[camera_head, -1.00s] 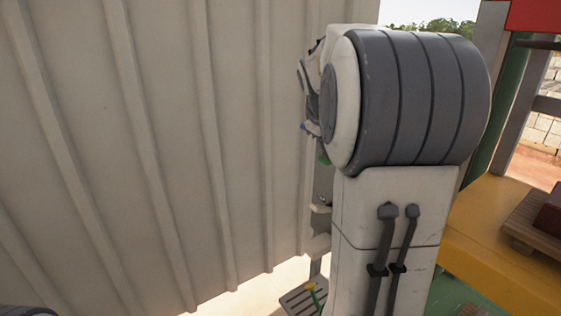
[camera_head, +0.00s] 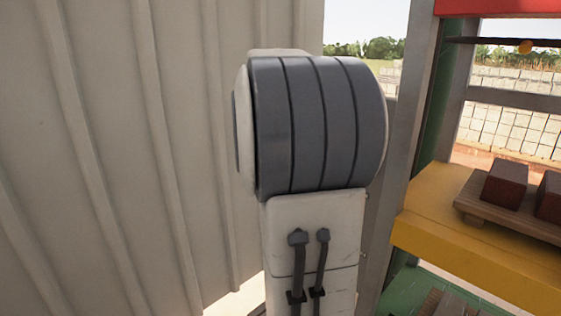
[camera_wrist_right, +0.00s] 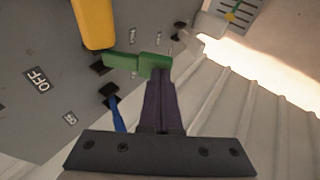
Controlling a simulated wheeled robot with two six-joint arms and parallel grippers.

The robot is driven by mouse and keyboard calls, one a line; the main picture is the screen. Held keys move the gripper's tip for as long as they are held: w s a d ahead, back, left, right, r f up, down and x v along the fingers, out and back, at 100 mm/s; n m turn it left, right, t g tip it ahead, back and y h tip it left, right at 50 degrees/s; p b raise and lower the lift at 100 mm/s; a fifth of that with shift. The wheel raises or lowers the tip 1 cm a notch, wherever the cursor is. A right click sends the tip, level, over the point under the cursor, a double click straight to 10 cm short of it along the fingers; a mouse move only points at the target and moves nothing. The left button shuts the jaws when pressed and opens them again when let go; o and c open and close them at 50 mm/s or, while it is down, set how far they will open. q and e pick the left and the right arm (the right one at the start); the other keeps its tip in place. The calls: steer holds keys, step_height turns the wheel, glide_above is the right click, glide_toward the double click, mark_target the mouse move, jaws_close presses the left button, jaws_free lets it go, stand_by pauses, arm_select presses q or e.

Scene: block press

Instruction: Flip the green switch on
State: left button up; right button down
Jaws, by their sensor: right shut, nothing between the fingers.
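The green switch (camera_wrist_right: 138,64) shows in the right wrist view as a green lever on a grey panel (camera_wrist_right: 50,50). My right gripper (camera_wrist_right: 160,75) is shut and empty, its dark fingers pointing at the lever. The fingertips overlap the lever's right end in the picture; I cannot tell whether they touch it. A blue lever (camera_wrist_right: 117,112) sits left of the fingers, and a large yellow part (camera_wrist_right: 94,24) is above. An OFF label (camera_wrist_right: 37,80) is printed on the panel. In the head view my own right arm hides the panel and switches. My left gripper is not in view.
A ribbed metal wall (camera_head: 110,150) fills the left of the head view. At the right stands a yellow ledge (camera_head: 470,260) with a wooden pallet (camera_head: 480,214) bearing brown blocks (camera_head: 505,183). A grey post (camera_head: 410,130) stands just right of my arm.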

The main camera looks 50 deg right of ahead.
steer(key=w+a+p+v, duration=0.1)
steer(key=v, duration=1.2)
steer(key=shift+a+p, duration=0.35)
